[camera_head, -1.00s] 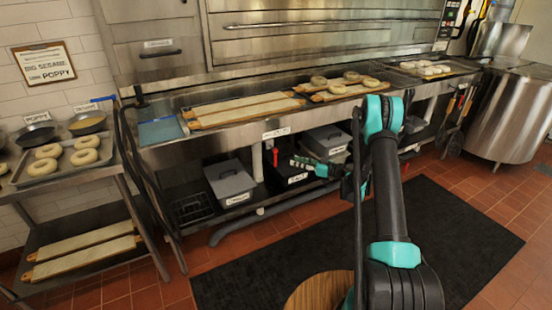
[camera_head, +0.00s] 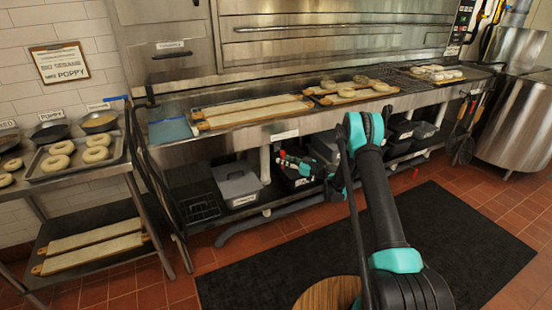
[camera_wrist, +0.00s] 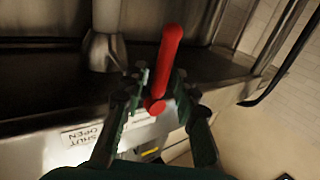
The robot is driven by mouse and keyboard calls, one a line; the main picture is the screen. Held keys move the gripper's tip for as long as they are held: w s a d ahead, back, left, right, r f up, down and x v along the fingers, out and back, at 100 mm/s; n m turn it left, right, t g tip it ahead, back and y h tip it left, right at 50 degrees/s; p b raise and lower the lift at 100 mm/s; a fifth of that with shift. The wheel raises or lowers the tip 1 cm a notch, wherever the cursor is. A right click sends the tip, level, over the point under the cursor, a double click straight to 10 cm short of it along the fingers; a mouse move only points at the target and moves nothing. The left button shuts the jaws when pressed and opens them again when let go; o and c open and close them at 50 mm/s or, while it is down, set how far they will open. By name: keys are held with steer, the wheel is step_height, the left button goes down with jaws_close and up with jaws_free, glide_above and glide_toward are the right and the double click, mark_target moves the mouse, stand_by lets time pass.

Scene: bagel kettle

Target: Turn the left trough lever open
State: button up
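The red trough lever (camera_wrist: 167,58) shows in the wrist view as a rounded handle slanting up, with a round end (camera_wrist: 155,106) low down. My gripper (camera_wrist: 161,80) has one finger on each side of the lever, close beside it. The fingers look apart; whether either touches the lever is unclear. A label reading "SHUT" and "OPEN" (camera_wrist: 82,135) shows upside down at the lower left. In the head view my gripper (camera_head: 284,162) is under the counter's front edge, at the small red lever (camera_head: 282,153). My arm hides part of the area to its right.
The steel counter (camera_head: 230,139) runs above my gripper and carries boards and bagels. A grey lidded bin (camera_head: 237,184) stands on the low shelf left of my gripper. A dark mat (camera_head: 450,235) covers the open floor in front. A bagel rack (camera_head: 80,172) stands at left.

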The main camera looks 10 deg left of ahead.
steer(key=shift+x, duration=2.35)
jaws_close()
